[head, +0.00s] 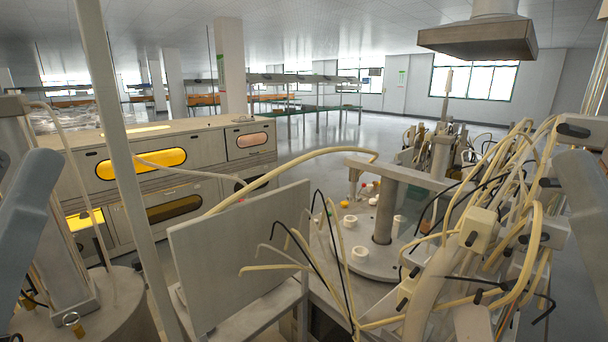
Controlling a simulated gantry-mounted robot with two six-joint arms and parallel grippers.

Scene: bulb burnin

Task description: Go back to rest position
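Only blue-grey links of my two arms show, at the far left and far right edges of the head view. Neither gripper is in the picture, so I cannot see their fingers or whether they hold anything. A round grey turntable (372,258) with a dark central column (385,215) stands right of the middle. Several small white ring-shaped parts sit on it, one of them a white socket (360,254) near its front rim. A small yellow piece (344,203) and a few reddish ones are at its back.
Cream hoses and black cables crowd the machine (480,230) at right. An oven-like cabinet (185,160) with orange windows is at left, behind a pale upright post (125,170). Open floor (320,140) lies beyond.

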